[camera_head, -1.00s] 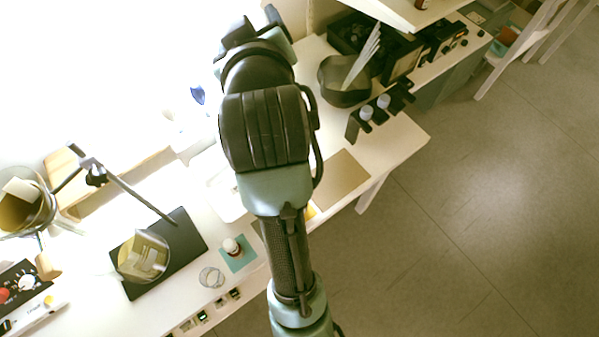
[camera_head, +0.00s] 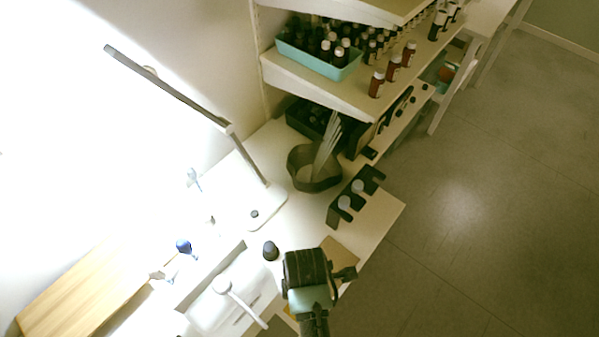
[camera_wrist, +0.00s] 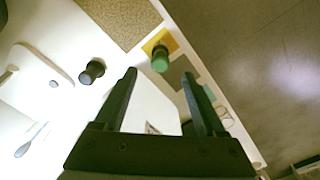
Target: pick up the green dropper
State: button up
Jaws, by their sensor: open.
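The green dropper (camera_wrist: 160,60), with a green top and a dark part above it in the picture, stands on a small yellow pad (camera_wrist: 171,43) in the wrist view. My gripper (camera_wrist: 160,75) is open and empty. Its two dark fingers point toward the dropper, whose green top shows between and just past the fingertips. I cannot tell how far below the tips it is. In the head view I cannot make out the dropper, and my arm's end covers part of the table there.
A dark-capped bottle (camera_wrist: 92,72) stands left of the fingers. A brown mat (camera_wrist: 120,20) and the table edge lie near the dropper. In the head view, a black rack (camera_head: 355,195), a dark pot (camera_head: 314,170) and shelves of bottles (camera_head: 320,75) stand beyond my arm.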

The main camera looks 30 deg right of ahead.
notch_tip(320, 180, down, 2)
jog(key=shift+w, duration=0.1)
jog(key=shift+a+f, duration=0.1)
jog(key=shift+f, duration=0.35)
jog(key=shift+a+f+p, duration=0.15)
jog(key=shift+f+p, duration=0.05)
jog(key=shift+f, duration=0.9)
jog(key=shift+a+f+p, duration=0.1)
jog(key=shift+f+p, duration=0.05)
jog(key=shift+f, duration=0.95)
jog(key=c, duration=0.8)
